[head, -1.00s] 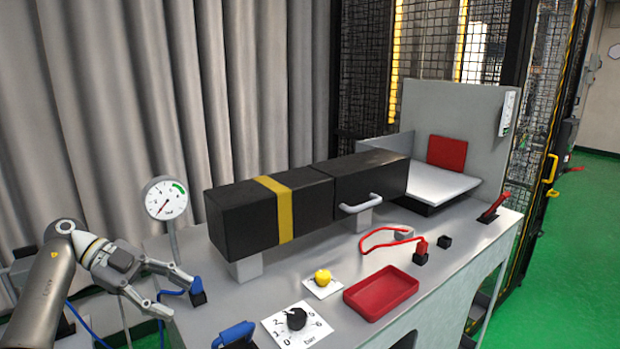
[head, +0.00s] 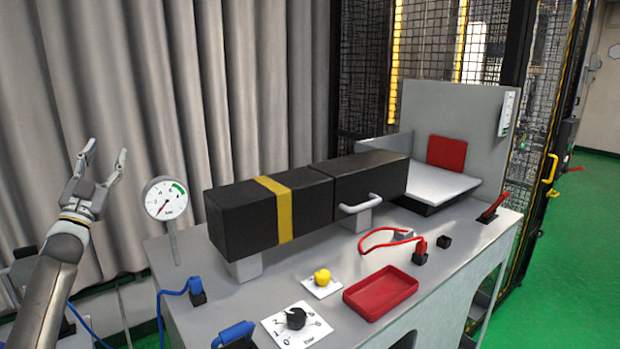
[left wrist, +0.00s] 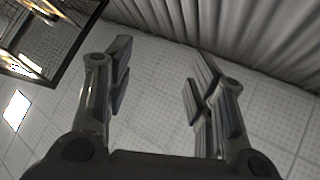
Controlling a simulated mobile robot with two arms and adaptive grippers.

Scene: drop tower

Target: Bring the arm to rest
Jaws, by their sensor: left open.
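My left gripper (head: 104,160) is raised at the left of the head view, in front of the grey curtain and left of the pressure gauge (head: 167,199). Its fingers point up, spread apart, with nothing between them. In the left wrist view the open fingers (left wrist: 158,85) show against the ceiling and the curtain top, also empty. The gripper is clear of the bench (head: 215,305) and touches nothing. My right gripper is in neither view.
On the bench are a black box with a yellow band (head: 284,208), a red tray (head: 381,292), a yellow knob (head: 322,277), a black dial (head: 296,318), blue plugs (head: 197,292) and a red cable (head: 392,235). A mesh cage (head: 435,60) stands behind.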

